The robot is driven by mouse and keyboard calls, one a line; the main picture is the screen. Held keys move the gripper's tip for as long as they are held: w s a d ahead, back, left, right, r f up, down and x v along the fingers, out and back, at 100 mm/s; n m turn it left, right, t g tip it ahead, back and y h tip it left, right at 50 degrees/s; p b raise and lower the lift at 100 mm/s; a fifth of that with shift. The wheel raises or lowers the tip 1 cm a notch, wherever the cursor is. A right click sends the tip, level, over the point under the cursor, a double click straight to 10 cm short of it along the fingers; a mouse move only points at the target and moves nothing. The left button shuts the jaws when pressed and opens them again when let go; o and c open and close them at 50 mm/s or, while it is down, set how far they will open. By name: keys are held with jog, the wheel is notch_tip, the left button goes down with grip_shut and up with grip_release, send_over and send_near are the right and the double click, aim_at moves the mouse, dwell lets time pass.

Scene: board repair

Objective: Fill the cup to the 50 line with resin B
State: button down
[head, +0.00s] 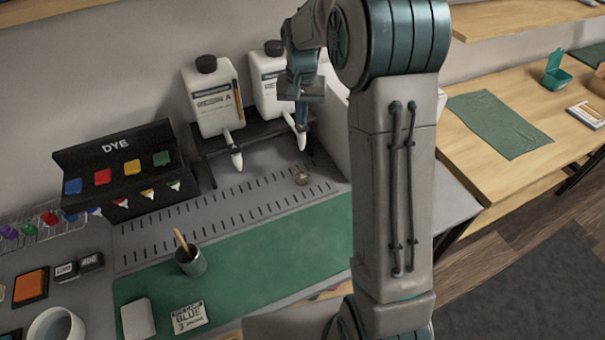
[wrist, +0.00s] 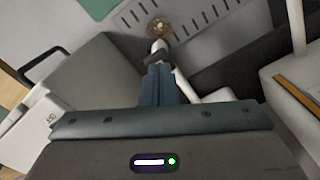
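A small clear cup with a brownish tint (head: 302,178) stands on the slotted grey bench below the second bottle's white spout (head: 301,142). The wrist view shows the cup (wrist: 159,27) just beyond the spout tip (wrist: 158,46). Its fill level and lines are too small to read. The second white resin bottle (head: 263,88) is partly hidden by my arm, its letter covered. My gripper (head: 301,125) points down at the spout. In the wrist view its blue fingers (wrist: 158,68) are together against the spout; whether they grip any part of it is unclear.
The resin A bottle (head: 212,108) stands left on the same dark rack (head: 203,150). The green mat (head: 275,255) is mostly clear.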

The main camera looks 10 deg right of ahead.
jog(key=shift+f+b, duration=0.45)
jog(key=shift+f, duration=0.4)
jog(key=shift+r, duration=0.1)
dwell(3.6)
jog(key=shift+r+p, duration=0.65)
jog(key=shift+r, duration=0.15)
dwell(0.9)
jog(key=shift+r+p, duration=2.15)
jog(key=shift+r, duration=0.85)
